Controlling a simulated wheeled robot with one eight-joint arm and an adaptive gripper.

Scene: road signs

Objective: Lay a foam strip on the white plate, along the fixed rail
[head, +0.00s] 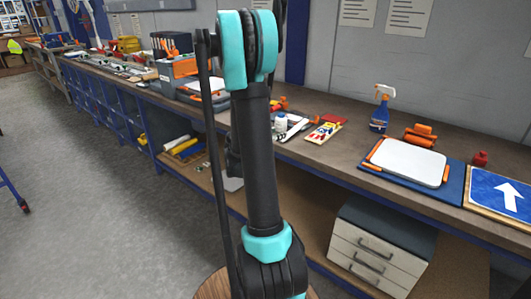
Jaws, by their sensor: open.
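A white plate (408,162) with rounded corners lies on a blue mat (372,172) on the bench, right of my arm. Narrow orange pieces show at its left and right edges; I cannot tell which is the fixed rail. No strip is seen lying across the plate's bare face. I cannot pick out a foam strip for sure; a thin whitish piece (294,130) lies on the bench left of the plate. My arm stands upright in the middle of the head view. My gripper is not in view.
A blue arrow sign (503,195) lies at the right. A drawer unit (378,245) stands below. Grey floor (100,200) is free at left.

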